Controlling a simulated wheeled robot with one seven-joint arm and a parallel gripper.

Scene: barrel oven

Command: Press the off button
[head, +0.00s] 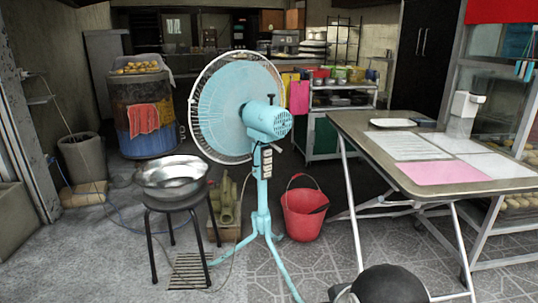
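A light blue standing fan (265,122) stands in the middle of the head view, its round caged head turned to the left. A control box with a column of pale buttons (267,163) sits on its pole below the motor. The buttons are too small to tell which one is the off button. My gripper does not show. A dark rounded part, apparently of my own arm, is at the bottom edge, well below and right of the fan.
A metal bowl (172,178) sits on a black stool left of the fan. A red bucket (304,212) stands to its right. A folding table (405,128) fills the right side. A barrel oven (138,88) stands behind left. The floor ahead of the fan is mostly open.

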